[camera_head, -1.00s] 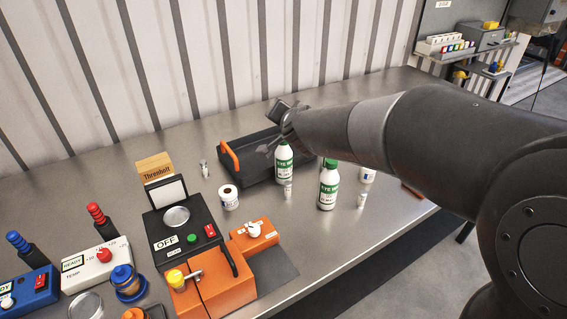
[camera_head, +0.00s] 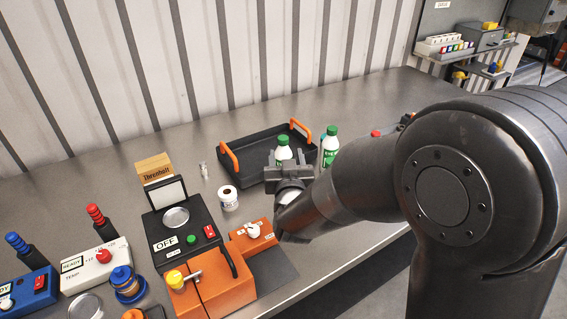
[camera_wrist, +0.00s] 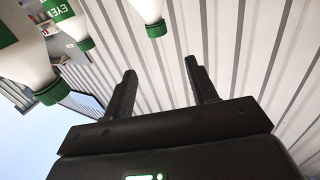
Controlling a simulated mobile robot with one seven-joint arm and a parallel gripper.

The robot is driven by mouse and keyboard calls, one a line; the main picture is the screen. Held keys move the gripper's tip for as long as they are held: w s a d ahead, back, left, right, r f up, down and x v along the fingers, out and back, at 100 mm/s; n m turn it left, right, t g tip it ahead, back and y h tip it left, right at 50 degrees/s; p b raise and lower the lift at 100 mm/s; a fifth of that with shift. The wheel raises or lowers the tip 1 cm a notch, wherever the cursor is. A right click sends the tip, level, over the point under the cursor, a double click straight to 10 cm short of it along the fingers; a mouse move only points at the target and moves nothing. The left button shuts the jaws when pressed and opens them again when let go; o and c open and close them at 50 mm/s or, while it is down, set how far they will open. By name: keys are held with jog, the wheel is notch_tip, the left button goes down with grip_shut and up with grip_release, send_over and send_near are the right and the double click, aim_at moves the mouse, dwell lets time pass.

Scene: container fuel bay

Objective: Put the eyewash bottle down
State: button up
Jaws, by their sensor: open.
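White eyewash bottles with green caps and labels stand on the bench in the head view: one (camera_head: 283,150) directly beyond my gripper and another (camera_head: 330,147) to its right. My gripper (camera_head: 289,165) is open, low in front of the left bottle, and hides its lower part. In the wrist view, which appears upside down, my gripper (camera_wrist: 161,85) has nothing between its fingers. There, one bottle (camera_wrist: 25,58) is near at the left, a second (camera_wrist: 68,20) beside it, and a third (camera_wrist: 147,8) at the top. My arm hides part of the bench.
A white roll (camera_head: 228,201), a black device marked OFF (camera_head: 167,224) and an orange unit (camera_head: 210,287) stand to the left. A small red-capped item (camera_head: 376,133) shows behind my arm. The back of the bench is clear.

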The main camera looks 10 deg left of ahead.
aim_at(283, 144)
jog(key=f+x, duration=0.1)
jog(key=x, duration=0.6)
jog(key=f+x, duration=0.1)
jog(key=x, duration=0.3)
jog(key=shift+s+f, duration=0.1)
jog(key=shift+f, duration=0.2)
jog(key=shift+c, duration=0.3)
grip_shut()
